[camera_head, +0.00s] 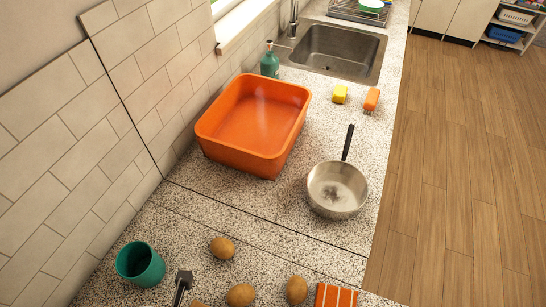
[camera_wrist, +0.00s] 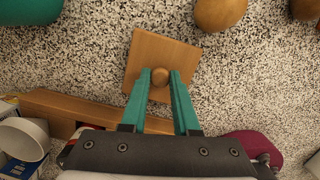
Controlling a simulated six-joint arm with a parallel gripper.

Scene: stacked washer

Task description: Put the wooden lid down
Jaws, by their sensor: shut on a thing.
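The wooden lid (camera_wrist: 150,50) is a square brown board with a round knob (camera_wrist: 160,77). In the wrist view it is at the upper middle, slightly turned, over the speckled counter. My gripper (camera_wrist: 160,74) has two teal fingers, shut on the knob from both sides. Whether the lid touches the counter cannot be told. A wooden piece (camera_wrist: 85,108), perhaps a box edge, lies below left of the lid, partly hidden by my gripper. I cannot make out the lid in the head view.
Potatoes (camera_head: 222,248) and a teal cup (camera_head: 140,264) lie near the lower edge of the head view, by an orange striped cloth (camera_head: 335,295). An orange tub (camera_head: 252,125), a steel pan (camera_head: 337,188) and a sink (camera_head: 335,50) are farther back. A maroon thing (camera_wrist: 248,145) is beside my gripper.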

